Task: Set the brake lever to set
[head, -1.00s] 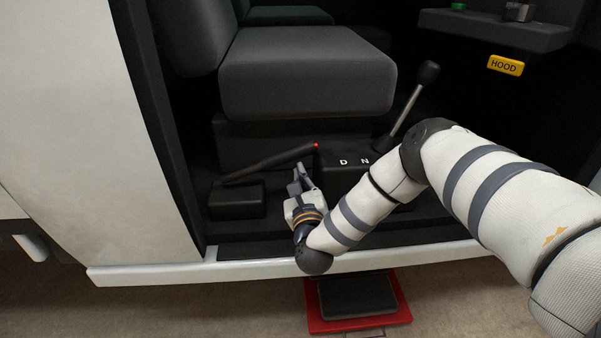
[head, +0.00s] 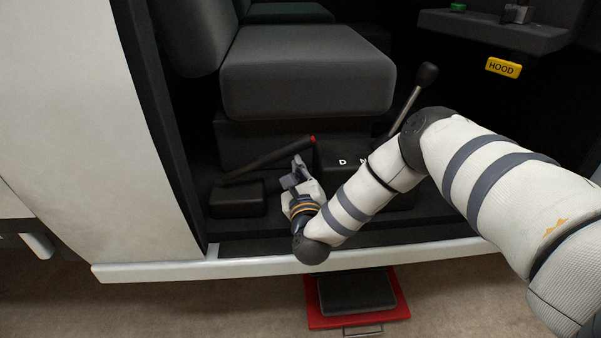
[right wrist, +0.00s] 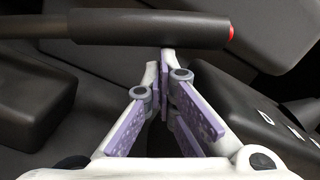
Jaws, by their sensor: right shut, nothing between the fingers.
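The brake lever (head: 265,160) is a dark bar with a red button at its tip. It slopes up to the right from a black base box (head: 237,198) beside the seat. In the right wrist view its grip (right wrist: 150,28) crosses the top of the picture. My right gripper (head: 295,170) is just below the lever, towards the door sill. Its fingers (right wrist: 160,78) are shut with nothing between them. The fingertips reach up to the underside of the grip; I cannot tell for sure whether they touch. My left gripper is not in view.
The gear selector (head: 411,100) stands to the right of the lever, behind my right arm. The seat (head: 305,75) rises behind the lever. The pale sill (head: 170,272) runs below. A red tray (head: 402,300) holding a dark block lies on the floor.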

